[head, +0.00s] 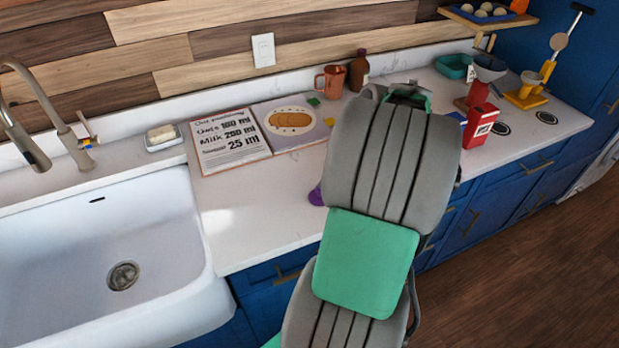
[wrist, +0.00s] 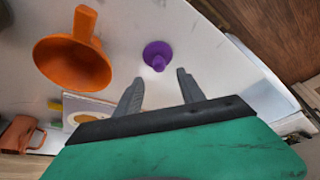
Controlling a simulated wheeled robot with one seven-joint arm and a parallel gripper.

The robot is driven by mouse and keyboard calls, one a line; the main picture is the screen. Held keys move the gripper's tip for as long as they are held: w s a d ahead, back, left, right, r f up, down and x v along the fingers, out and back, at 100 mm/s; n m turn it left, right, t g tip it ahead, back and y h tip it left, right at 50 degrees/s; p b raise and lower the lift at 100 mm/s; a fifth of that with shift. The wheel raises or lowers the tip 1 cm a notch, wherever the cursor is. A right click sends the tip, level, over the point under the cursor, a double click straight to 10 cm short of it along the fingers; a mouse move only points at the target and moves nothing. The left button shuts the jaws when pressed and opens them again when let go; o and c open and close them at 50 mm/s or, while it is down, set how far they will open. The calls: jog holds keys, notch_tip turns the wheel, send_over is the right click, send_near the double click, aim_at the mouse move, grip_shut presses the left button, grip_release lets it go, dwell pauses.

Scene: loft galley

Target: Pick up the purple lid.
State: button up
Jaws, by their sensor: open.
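The purple lid (wrist: 157,55) lies on the white counter, a round disc with a raised knob. In the wrist view it is just beyond my fingertips, roughly centred between them. My gripper (wrist: 160,76) is open, with nothing between its two grey fingers. In the head view, only a purple edge of the lid (head: 316,195) shows at the left side of my arm, which hides the rest. My fingers cannot be made out in the head view.
An orange funnel (wrist: 72,62) is left of my fingers in the wrist view. An open recipe book (head: 232,140), an orange mug (head: 331,82) and a brown bottle (head: 358,70) are towards the wall. A red box (head: 481,124) is right of my arm. The sink (head: 110,245) is at left.

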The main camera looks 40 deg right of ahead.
aim_at(315, 197)
jog(key=p+x, duration=0.1)
jog(key=x, duration=0.6)
jog(key=shift+s+d+f+p, duration=0.1)
jog(key=shift+f+p, duration=0.05)
jog(key=shift+p, duration=0.2)
grip_shut()
